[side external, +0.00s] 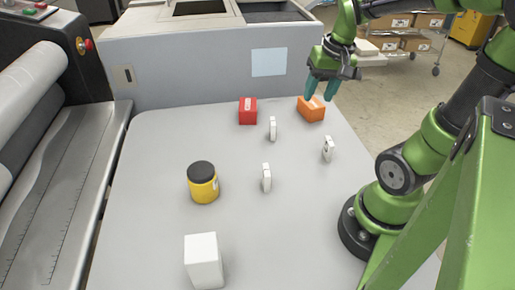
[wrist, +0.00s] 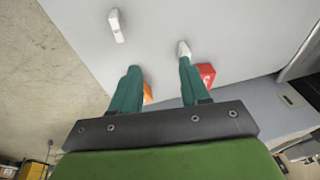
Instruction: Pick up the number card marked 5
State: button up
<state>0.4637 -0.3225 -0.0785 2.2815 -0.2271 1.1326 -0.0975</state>
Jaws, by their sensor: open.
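Three small white cards stand on edge on the grey table: one at the back (side external: 272,129), one to the right (side external: 327,150) and one nearer the middle (side external: 266,178). I cannot read a number on any of them, so I cannot tell which is the 5. In the wrist view, one white card (wrist: 117,26) is at the top, and another white piece (wrist: 183,46) shows just beyond the right fingertip. My gripper (side external: 318,98), with teal fingers, is open and empty above the orange box. Its fingers also show apart in the wrist view (wrist: 158,66).
An orange box (side external: 311,109) and a red box (side external: 248,111) stand at the back. A yellow jar with a black lid (side external: 203,184) is left of middle, and a white block (side external: 203,262) is at the front. The table's right front (side external: 310,225) is clear.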

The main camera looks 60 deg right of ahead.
jog(key=m+g, duration=0.1)
jog(key=g, duration=0.1)
send_over(330, 140)
jog(key=shift+g, duration=0.3)
notch_tip(330, 140, down, 12)
jog(key=shift+w+d+f, duration=0.1)
jog(key=f, duration=0.5)
jog(key=shift+a, duration=0.2)
grip_shut()
